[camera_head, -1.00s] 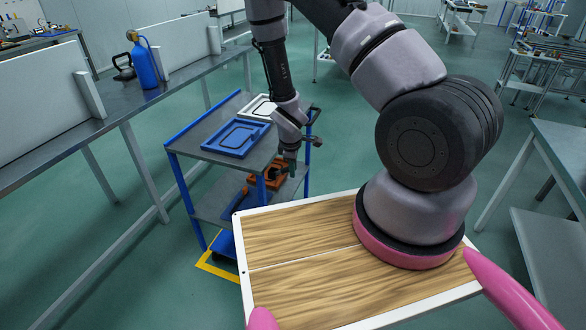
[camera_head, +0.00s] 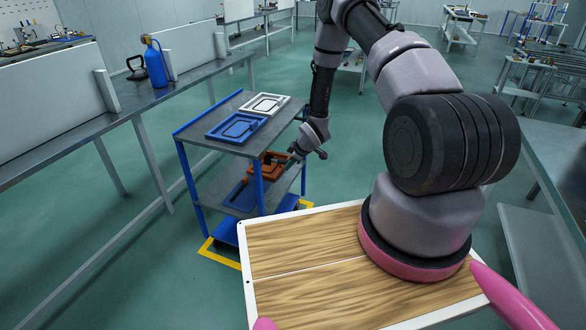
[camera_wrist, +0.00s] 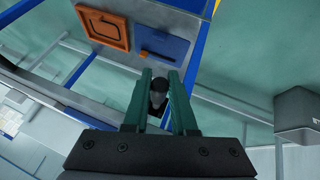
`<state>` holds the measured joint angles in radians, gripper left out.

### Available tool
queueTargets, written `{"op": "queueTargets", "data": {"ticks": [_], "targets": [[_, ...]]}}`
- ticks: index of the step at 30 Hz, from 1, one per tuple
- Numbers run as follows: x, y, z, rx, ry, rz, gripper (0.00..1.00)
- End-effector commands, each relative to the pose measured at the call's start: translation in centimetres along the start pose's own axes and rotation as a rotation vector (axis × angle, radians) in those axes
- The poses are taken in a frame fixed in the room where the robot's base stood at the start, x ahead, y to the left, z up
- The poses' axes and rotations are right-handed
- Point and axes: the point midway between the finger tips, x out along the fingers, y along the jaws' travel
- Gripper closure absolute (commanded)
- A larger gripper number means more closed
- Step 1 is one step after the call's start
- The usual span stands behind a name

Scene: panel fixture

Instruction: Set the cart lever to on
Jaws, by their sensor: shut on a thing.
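The cart (camera_head: 222,155) is a blue-framed, grey-shelved trolley left of centre in the head view. My gripper (camera_wrist: 158,100) has two green fingers, shut on a dark, rounded knob (camera_wrist: 159,88) in the wrist view. I take this knob to be the end of the cart lever; its shaft and any on or off marking are not visible. In the head view my gripper (camera_head: 293,153) is at the cart's right side, beside the orange tray (camera_head: 267,166), and the knob cannot be made out.
A blue tray (camera_head: 228,135) and a white tray (camera_head: 264,103) lie on the cart's top shelf. Yellow floor tape (camera_head: 220,256) runs around the cart. A long bench with a blue bottle (camera_head: 156,66) stands left. Green floor is open behind the cart.

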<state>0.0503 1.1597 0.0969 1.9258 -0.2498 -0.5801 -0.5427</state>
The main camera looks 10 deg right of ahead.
Motion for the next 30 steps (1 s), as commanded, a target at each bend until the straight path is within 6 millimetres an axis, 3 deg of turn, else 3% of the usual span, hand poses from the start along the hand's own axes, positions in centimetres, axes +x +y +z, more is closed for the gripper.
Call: {"op": "queueTargets", "data": {"ticks": [18, 30], "targets": [[4.8, -0.5, 1.1, 0.139, 0.517, 0.100, 1.00], [6.2, -0.8, 0.9, 0.179, 0.681, 0.132, 1.00]]}}
